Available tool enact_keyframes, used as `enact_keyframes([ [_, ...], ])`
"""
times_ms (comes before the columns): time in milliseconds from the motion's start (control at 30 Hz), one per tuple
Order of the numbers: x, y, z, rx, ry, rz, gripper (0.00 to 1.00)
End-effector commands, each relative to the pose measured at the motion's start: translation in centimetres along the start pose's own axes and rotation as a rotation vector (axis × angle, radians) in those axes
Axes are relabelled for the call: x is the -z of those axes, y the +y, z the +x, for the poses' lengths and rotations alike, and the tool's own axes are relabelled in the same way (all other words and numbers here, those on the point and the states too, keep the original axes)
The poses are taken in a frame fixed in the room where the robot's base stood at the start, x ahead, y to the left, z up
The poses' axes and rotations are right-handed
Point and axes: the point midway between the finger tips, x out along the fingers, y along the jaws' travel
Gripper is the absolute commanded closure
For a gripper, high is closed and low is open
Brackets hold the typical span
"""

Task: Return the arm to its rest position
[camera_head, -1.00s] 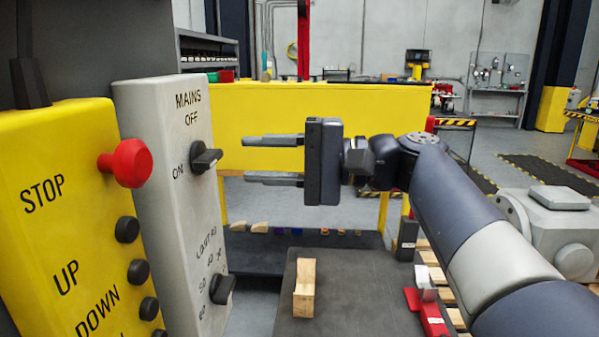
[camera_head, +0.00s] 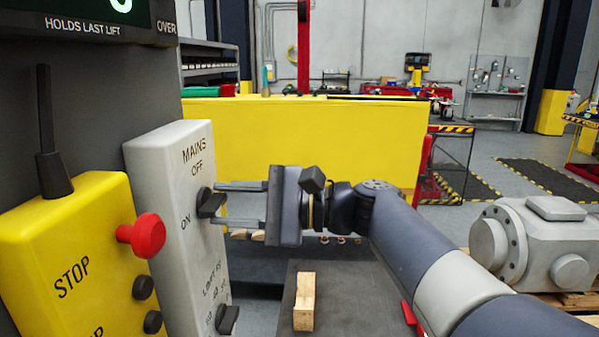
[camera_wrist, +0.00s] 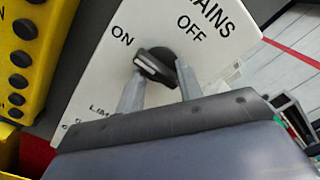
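My gripper (camera_head: 213,205) reaches left to the grey switch panel (camera_head: 165,150). Its two fingers are apart, above and below the black MAINS knob (camera_head: 209,203) in the head view. In the wrist view my gripper (camera_wrist: 160,88) has one finger on each side of the knob (camera_wrist: 156,66), with a gap between them. Whether either finger touches the knob cannot be told. The knob sits between the ON and OFF labels, with a pale mark on its ON side. My arm extends from the lower right.
A yellow control box (camera_head: 70,215) with a red STOP button (camera_head: 148,235) stands close left. A wooden block (camera_head: 304,300) sits on a dark surface below the gripper. A grey valve actuator (camera_head: 530,240) is at right. A yellow barrier (camera_head: 310,140) stands behind.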

Motion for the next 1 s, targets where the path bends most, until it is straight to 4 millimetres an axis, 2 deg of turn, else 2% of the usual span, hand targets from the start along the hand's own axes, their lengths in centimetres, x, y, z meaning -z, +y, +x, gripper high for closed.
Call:
enact_keyframes([
  [33, -0.26, -0.42, 0.0, 0.0, 0.0, 0.041, 0.65],
  [400, -0.08, -0.15, 0.0, -0.001, 0.0, 0.258, 0.65],
  [1000, 0.23, 0.35, -0.11, 0.002, 0.009, 0.289, 0.65],
])
